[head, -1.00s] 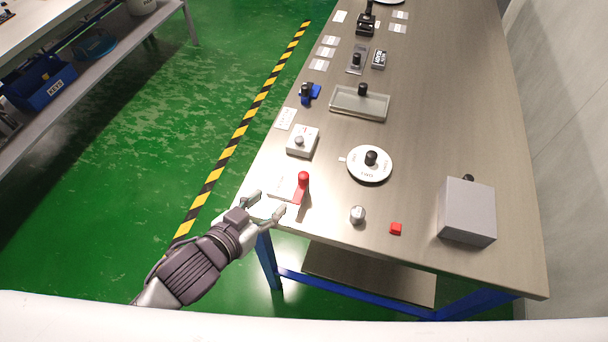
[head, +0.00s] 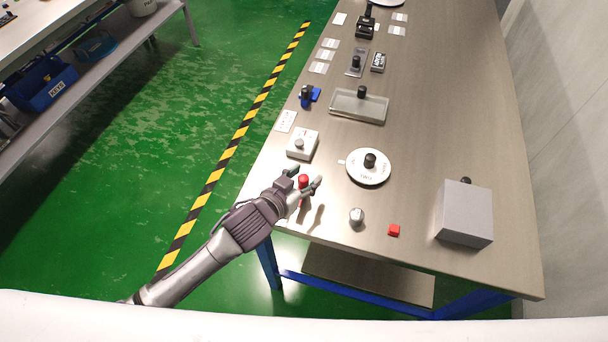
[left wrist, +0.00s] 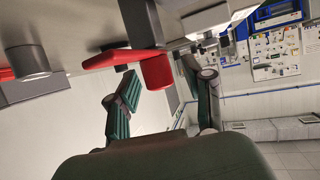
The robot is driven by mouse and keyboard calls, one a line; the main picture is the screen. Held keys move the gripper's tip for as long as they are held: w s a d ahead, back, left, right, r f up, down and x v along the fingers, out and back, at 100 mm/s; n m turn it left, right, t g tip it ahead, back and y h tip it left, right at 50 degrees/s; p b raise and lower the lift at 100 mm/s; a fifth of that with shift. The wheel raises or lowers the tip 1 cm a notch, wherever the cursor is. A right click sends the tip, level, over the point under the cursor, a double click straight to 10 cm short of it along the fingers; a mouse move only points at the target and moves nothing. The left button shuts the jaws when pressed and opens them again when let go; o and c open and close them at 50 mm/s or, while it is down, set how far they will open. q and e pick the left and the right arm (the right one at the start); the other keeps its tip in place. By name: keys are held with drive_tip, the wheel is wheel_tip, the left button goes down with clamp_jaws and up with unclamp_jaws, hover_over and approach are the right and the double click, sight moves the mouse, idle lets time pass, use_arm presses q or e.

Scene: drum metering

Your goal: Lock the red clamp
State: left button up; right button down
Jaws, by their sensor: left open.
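The red clamp (head: 303,180) stands near the left edge of the steel table, and its red knob shows between the fingers of my left gripper (head: 305,178). The gripper covers most of the clamp's base in the head view. In the left wrist view, the red knob and lever (left wrist: 158,68) sit between the two green-padded fingers of my left gripper (left wrist: 165,98). The fingers are apart, and I cannot tell whether either touches the knob. My right gripper is not in view.
A white box with a grey knob (head: 302,144) stands just beyond the clamp. A white dial (head: 368,168), a metal knob (head: 356,216), a red block (head: 393,230) and a grey box (head: 464,214) are to the right. Bare table lies between them.

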use_arm(q)
clamp_jaws()
idle(0.3)
